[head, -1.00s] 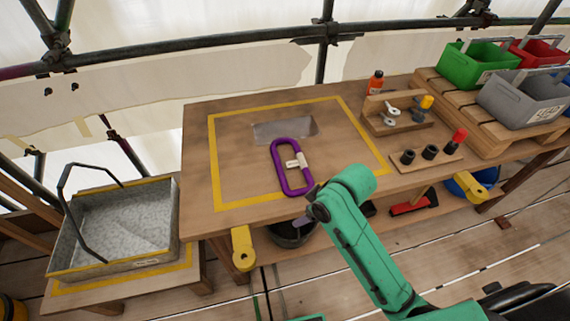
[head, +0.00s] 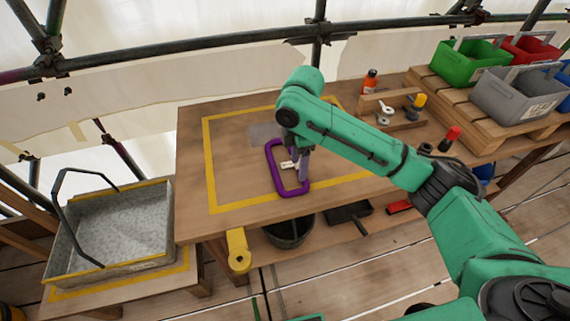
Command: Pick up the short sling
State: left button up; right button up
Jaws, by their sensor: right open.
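The short sling is a purple oblong loop (head: 274,172) with a pale tag (head: 287,165), lying on the wooden workbench (head: 195,170) inside the yellow-outlined area. My right gripper (head: 301,172) points down at the right long side of the loop, by the tag. Its jaws are open, and the gripper and wrist hide part of that side. I cannot tell whether the fingers touch the sling. My left gripper is not in view.
A grey metal tray with a tall handle (head: 115,225) stands on a lower stand at left. An orange bottle (head: 370,82) and a wooden tool rack (head: 398,122) stand behind my right arm. Green (head: 468,62) and grey (head: 518,95) bins sit on a pallet at right.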

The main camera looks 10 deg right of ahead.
aim_at(295, 190)
jog(key=f+p, duration=0.1)
jog(key=f, duration=1)
jog(key=shift+a, duration=0.2)
grip_shut()
